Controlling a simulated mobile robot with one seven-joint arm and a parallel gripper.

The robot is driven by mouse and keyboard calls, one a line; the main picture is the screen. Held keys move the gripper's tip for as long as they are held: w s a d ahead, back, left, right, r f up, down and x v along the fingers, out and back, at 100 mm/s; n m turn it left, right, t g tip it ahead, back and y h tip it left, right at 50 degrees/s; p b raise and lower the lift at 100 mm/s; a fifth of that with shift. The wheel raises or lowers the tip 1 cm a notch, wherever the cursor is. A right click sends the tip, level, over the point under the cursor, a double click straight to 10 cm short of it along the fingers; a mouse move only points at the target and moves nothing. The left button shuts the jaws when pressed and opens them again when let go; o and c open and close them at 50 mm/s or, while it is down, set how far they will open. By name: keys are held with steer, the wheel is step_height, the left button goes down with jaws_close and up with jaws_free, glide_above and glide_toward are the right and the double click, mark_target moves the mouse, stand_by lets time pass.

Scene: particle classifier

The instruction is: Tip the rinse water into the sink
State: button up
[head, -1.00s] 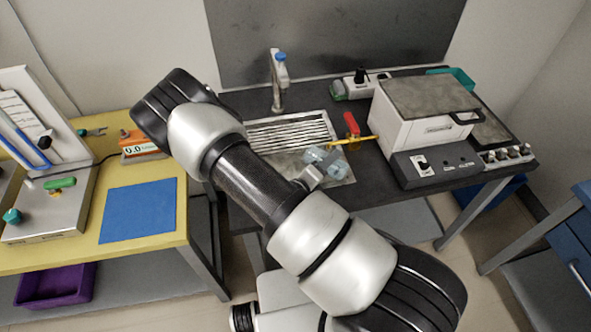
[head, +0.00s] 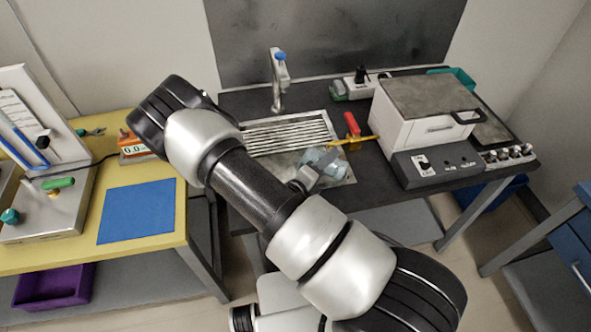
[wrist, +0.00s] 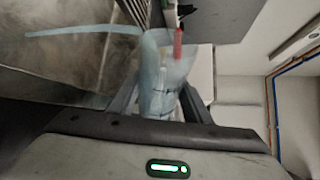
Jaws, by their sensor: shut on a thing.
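My gripper (wrist: 160,98) is shut on a clear bluish beaker (wrist: 158,75), with one finger on each side of it. In the wrist view a thin pale blue stream (wrist: 70,31) runs from the beaker's mouth out to the left, over a grey metal surface. In the head view the beaker (head: 322,160) is tilted above the front right part of the sink (head: 338,178), below the slatted drainer (head: 290,135). My arm hides part of the sink. How much water is left inside is hard to tell.
A tap (head: 278,82) with a blue top stands behind the sink. A red and yellow tool (head: 352,124) lies close right of the beaker. A white boxy machine (head: 425,115) stands further right. A yellow bench (head: 100,258) with a blue mat (head: 138,210) is at left.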

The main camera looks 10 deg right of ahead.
mark_target(315, 151)
steer(key=shift+w+a+f+n+h+b, duration=0.15)
steer(key=shift+w+a+n+h+b, duration=0.2)
steer(key=shift+a+n, duration=0.2)
stand_by(0.9)
steer(key=shift+w+a+r+n+h, duration=0.15)
steer(key=shift+r+n+h, duration=0.3)
steer(key=shift+n, duration=0.3)
steer(key=shift+a+r+n+h, duration=0.15)
steer(key=shift+r+n+h, duration=0.15)
steer(key=shift+r+n, duration=0.35)
stand_by(1.6)
steer(key=shift+w+a+r+n+t+h, duration=0.2)
steer(key=shift+a+r+n+t+h, duration=0.15)
steer(key=shift+n, duration=0.5)
steer(key=shift+w+a+r+n+t+h, duration=0.25)
steer(key=shift+r+n, duration=0.2)
steer(key=shift+n, duration=0.35)
stand_by(1.0)
steer(key=shift+a+r+n, duration=0.25)
steer(key=shift+r+n, duration=0.15)
steer(key=shift+r, duration=0.2)
